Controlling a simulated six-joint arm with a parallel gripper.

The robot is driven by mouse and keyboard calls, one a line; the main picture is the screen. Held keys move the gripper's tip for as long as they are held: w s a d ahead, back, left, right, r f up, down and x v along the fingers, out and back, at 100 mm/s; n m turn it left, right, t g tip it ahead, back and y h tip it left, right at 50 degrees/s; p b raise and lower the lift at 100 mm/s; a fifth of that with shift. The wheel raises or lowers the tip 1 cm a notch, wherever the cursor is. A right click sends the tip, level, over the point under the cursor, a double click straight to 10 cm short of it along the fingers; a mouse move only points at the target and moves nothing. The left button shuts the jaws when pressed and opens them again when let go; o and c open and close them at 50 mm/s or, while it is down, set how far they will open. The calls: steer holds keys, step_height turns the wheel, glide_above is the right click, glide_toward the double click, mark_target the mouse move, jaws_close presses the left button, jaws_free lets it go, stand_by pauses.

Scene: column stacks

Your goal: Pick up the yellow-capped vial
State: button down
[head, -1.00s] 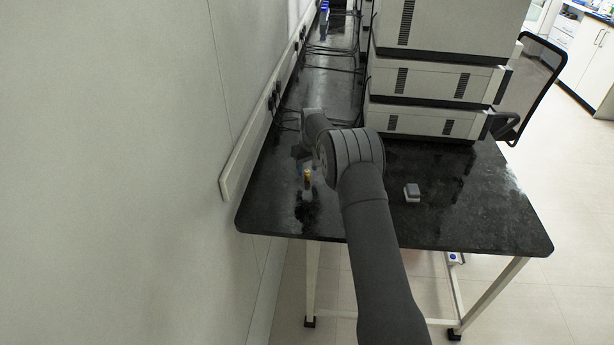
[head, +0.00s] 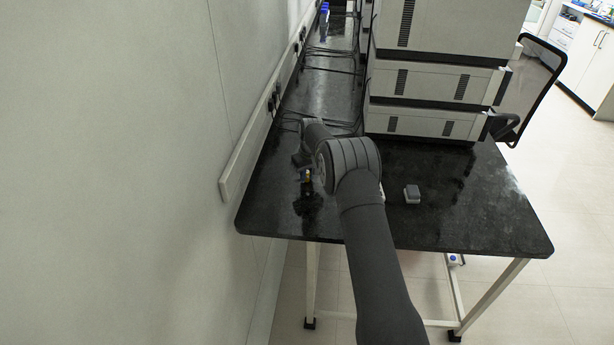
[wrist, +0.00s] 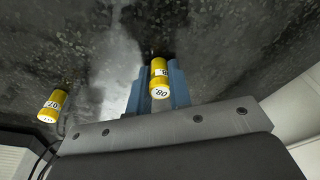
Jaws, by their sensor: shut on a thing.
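A yellow-capped vial (wrist: 159,75) with dark printed marks is between the two blue fingers of my gripper (wrist: 157,70) in the wrist view. The fingers are shut on it, one on each side. In the head view my gripper (head: 306,183) is low over the black table near its left front part, and a small spot of the yellow vial (head: 308,172) shows there. A second yellow-capped vial (wrist: 52,105) with printed marks stands apart to the left in the wrist view. I cannot make it out in the head view, where my arm covers part of the table.
Stacked grey instruments (head: 430,85) stand behind. A wall (head: 120,180) with a socket rail borders the left, and cables lie at the back left. The front right is clear.

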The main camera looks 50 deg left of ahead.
steer(key=shift+r, duration=0.7)
step_height(320, 180, up, 3)
steer(key=shift+f, duration=0.1)
steer(key=w+d+r, duration=0.6)
steer(key=d, duration=0.4)
steer(key=shift+d+r, duration=0.15)
steer(key=shift+r, duration=0.2)
